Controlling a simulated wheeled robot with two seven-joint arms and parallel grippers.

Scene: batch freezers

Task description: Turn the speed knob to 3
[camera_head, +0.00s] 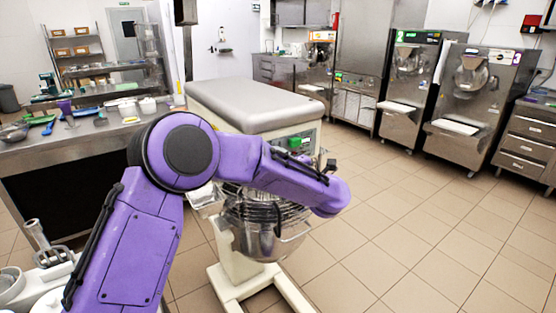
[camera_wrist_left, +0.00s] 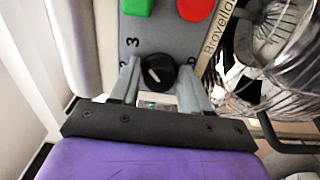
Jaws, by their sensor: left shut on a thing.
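The speed knob (camera_wrist_left: 158,72) is black and round with a small white mark on its face. It sits on the mixer's grey control panel (camera_wrist_left: 160,35), where a printed 3 shows to the knob's upper left. My left gripper (camera_wrist_left: 161,80) is shut on the knob, one finger on each side. In the head view the purple left arm reaches across to the mixer (camera_head: 255,105) and hides the knob. The exact direction of the knob's mark is hard to tell. My right gripper is not in view.
A green button (camera_wrist_left: 137,6) and a red button (camera_wrist_left: 196,8) lie above the knob. The wire guard (camera_wrist_left: 280,40) and steel bowl (camera_head: 275,240) are close to the arm. A worktable (camera_head: 60,145) stands left; the floor to the right is clear.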

